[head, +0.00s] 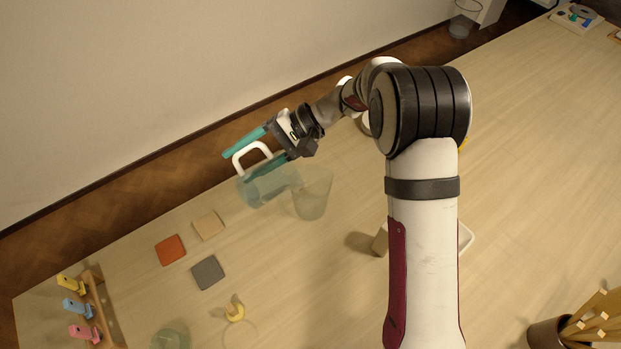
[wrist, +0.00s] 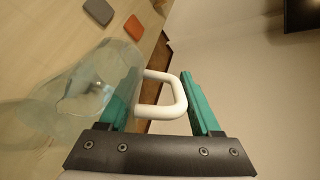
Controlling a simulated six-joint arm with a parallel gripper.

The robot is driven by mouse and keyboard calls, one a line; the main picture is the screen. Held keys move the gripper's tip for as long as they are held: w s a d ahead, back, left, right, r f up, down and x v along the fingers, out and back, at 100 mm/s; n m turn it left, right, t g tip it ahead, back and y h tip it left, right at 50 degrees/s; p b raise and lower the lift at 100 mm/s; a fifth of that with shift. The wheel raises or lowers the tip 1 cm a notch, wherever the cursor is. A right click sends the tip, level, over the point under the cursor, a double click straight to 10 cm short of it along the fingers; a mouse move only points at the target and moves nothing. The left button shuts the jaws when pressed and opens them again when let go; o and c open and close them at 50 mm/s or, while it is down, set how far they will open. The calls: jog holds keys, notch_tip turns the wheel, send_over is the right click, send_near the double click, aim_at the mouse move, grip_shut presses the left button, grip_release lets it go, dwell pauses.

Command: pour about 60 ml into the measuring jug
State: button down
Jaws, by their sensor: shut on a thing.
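My gripper (head: 254,155) has its teal fingers on either side of the white handle (head: 250,152) of a clear bluish pitcher (head: 268,189). The pitcher looks tilted, its body leaning to the right in the head view. In the wrist view the pitcher (wrist: 75,92) lies left of my gripper (wrist: 165,92), with the handle between the fingers. A clear tapered vessel (head: 314,196), which looks like the measuring jug, stands just right of the pitcher. I cannot tell the liquid level in either, or see any stream.
Orange (head: 170,250), beige (head: 208,225) and grey (head: 207,272) tiles lie left of the vessels. Nearer stand a clear vessel with a yellow handle (head: 235,312) and another clear one (head: 171,339). A rack with coloured pieces (head: 92,305) is at left, a pot of sticks (head: 553,336) at right.

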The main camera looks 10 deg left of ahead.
jog(key=shift+w+d+y, duration=0.1)
jog(key=shift+d+y, duration=0.05)
jog(key=shift+y, duration=0.25)
jog(key=shift+w+d+r+g+y, duration=0.1)
jog(key=shift+d+r+g+y, duration=0.15)
jog(key=shift+r+g+y, duration=0.15)
jog(key=shift+w+a+r, duration=0.1)
jog(key=shift+w+a, duration=0.05)
jog(key=shift+w, duration=0.4)
jog(key=shift+w+r+y, duration=0.1)
jog(key=shift+w+y, duration=0.05)
jog(key=shift+y, duration=0.15)
dwell(0.3)
jog(key=shift+w+d+r+g+y+b, duration=0.2)
jog(key=shift+d+y, duration=0.15)
jog(key=shift+d, duration=0.05)
jog(key=shift+w+d+r+g+y+b, duration=0.15)
jog(key=shift+d+g+y, duration=0.05)
jog(key=shift+d+y, duration=0.15)
dwell(0.7)
